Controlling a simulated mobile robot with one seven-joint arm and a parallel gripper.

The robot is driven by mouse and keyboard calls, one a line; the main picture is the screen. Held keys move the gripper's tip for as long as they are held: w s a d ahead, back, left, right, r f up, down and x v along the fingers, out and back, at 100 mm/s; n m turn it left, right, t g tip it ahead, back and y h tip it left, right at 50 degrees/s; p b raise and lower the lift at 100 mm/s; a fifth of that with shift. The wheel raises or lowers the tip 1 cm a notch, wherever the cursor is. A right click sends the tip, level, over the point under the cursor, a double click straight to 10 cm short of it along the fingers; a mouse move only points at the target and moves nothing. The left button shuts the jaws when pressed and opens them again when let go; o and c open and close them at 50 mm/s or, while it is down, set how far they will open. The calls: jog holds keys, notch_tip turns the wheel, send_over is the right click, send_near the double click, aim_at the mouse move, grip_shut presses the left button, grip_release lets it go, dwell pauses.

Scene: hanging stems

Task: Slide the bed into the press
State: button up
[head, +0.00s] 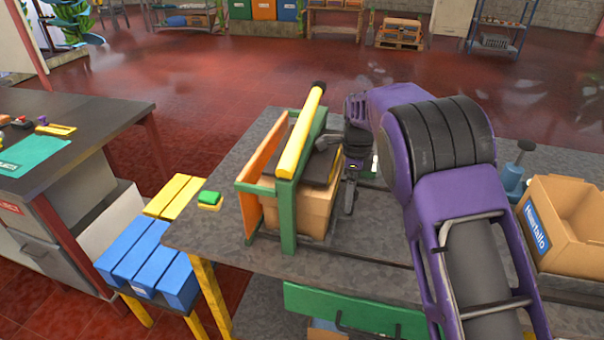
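The press (288,205) stands on the grey table, with a green frame, an orange side panel and a yellow bar on top. A tan box-like block (313,212) with a dark flat slab (322,168) on top sits partly within the frame and sticks out to the right. I cannot tell for certain which of these parts is the bed. My gripper (349,203) is low at the right side of the block, fingers pointing down. Whether it touches the block is unclear. Its finger gap is too small to make out.
A cardboard bin (570,228) and a blue hand tool (516,178) stand at the table's right. A green-and-yellow sponge (210,200) lies at the left edge.

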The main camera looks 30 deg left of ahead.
dwell(0.4)
jog(key=shift+r, duration=4)
